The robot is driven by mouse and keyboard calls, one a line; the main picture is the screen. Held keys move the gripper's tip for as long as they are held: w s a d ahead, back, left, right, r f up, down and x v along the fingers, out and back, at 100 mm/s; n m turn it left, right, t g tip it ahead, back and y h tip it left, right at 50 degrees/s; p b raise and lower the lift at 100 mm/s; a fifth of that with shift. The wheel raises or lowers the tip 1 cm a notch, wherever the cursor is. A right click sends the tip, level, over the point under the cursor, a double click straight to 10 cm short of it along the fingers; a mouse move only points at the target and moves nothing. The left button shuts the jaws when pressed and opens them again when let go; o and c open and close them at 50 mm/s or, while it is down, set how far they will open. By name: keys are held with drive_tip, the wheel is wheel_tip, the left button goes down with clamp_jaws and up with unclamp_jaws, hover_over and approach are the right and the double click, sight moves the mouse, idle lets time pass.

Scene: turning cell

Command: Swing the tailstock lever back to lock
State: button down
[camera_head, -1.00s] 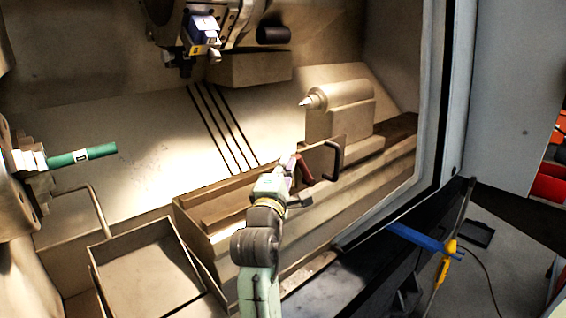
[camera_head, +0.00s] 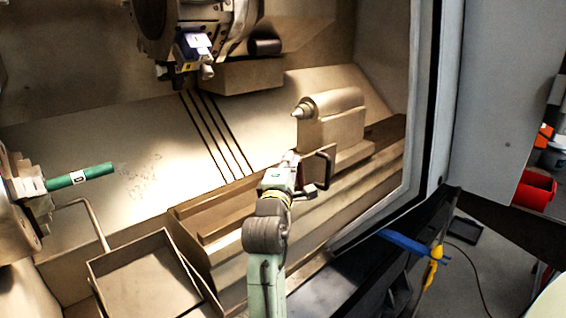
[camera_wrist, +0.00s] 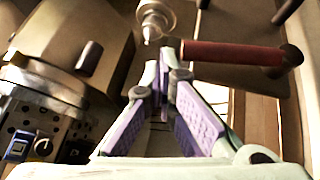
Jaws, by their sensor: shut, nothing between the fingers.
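The tailstock (camera_head: 330,130) stands at the right of the lathe bed with its pointed centre (camera_head: 299,112) facing left. The centre also shows at the top of the wrist view (camera_wrist: 154,22). The lever's dark red grip (camera_wrist: 230,53) lies across the upper right of the wrist view and ends in a dark cap. In the head view it is mostly hidden by my gripper. My gripper (camera_head: 292,157) is in front of the tailstock base, shut and empty. Its fingertips (camera_wrist: 165,62) are close to the grip's left end; I cannot tell whether they touch.
A black bent handle (camera_head: 328,165) stands just right of my gripper. The tool turret (camera_head: 200,40) hangs above left. A chuck (camera_head: 25,195) holds a green bar (camera_head: 80,176) at far left. An open tray (camera_head: 150,275) lies front left. The door frame (camera_head: 428,120) bounds the right.

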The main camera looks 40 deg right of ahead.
drive_tip(key=shift+d+r, duration=0.3)
drive_tip(key=shift+d, duration=0.3)
drive_tip(key=shift+w, duration=0.1)
